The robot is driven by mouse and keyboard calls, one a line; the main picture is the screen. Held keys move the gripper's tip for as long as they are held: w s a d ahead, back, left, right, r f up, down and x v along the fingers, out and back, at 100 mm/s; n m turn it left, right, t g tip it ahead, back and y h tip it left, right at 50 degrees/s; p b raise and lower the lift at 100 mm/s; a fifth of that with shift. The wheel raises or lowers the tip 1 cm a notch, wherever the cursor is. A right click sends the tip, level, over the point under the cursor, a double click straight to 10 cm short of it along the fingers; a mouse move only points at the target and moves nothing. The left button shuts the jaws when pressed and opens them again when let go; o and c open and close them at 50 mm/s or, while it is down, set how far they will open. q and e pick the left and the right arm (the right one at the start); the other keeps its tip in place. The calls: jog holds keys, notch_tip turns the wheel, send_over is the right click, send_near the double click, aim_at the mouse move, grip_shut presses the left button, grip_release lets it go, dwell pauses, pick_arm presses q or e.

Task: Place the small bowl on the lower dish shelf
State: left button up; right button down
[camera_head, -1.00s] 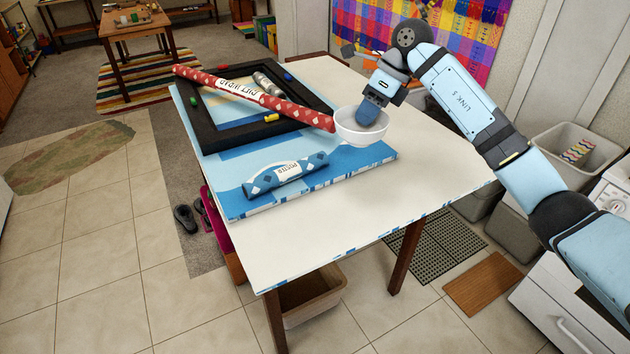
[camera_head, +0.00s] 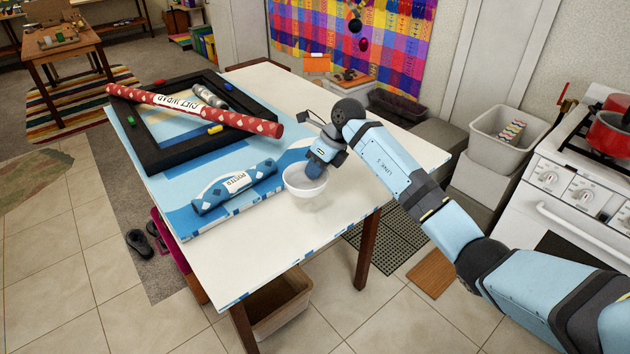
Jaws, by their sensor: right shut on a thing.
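A small white bowl (camera_head: 305,189) is held by my right gripper (camera_head: 314,170), which is shut on its rim. The bowl is upright, over the white table (camera_head: 245,270) near the front right corner of the blue-and-white poster. The picture does not clearly show whether it clears the surface. The gripper's fingers are partly inside the bowl and the tips are hard to see. My left gripper is not in view. No dish shelf can be made out in this view.
A blue poster roll (camera_head: 234,187), a red gift-wrap roll (camera_head: 190,108) and a black frame (camera_head: 165,150) lie on the table's left part. A grey bin (camera_head: 497,141) and a white stove (camera_head: 575,178) stand on the right. The table's front is clear.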

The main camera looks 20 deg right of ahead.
aim_at(315, 183)
jog(key=shift+f, duration=2.2)
jog(key=c, duration=1.2)
grip_release()
jog(key=shift+f, duration=0.1)
